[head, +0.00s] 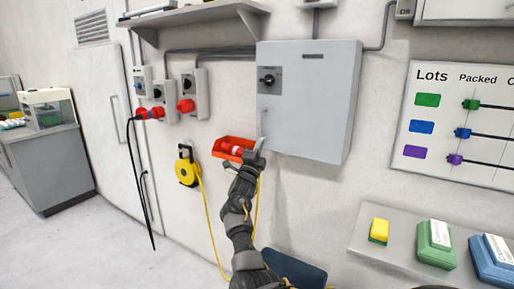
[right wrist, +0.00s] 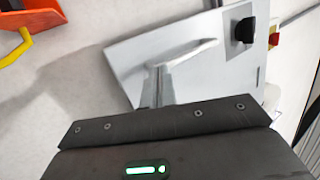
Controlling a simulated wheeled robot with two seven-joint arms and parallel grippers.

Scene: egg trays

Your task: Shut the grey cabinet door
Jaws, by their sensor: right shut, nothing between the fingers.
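The grey cabinet (head: 315,95) hangs on the wall in the middle of the head view. Its door looks flush with the body; I cannot tell if a small gap is left. A black knob (head: 268,80) sits at the door's upper left and a slim handle (head: 264,122) below it. My right gripper (head: 260,150) is shut and empty at the door's lower left corner, just under the handle. In the right wrist view the fingertips (right wrist: 157,70) lie over the door face (right wrist: 210,65), close to it; contact cannot be told. My left gripper is not in view.
An orange bin (head: 233,149) is on the wall just left of my right gripper, with a yellow cable reel (head: 187,172) further left. Red plug sockets (head: 186,105) are left of the cabinet. A sloped panel with coloured blocks (head: 436,245) is at the lower right.

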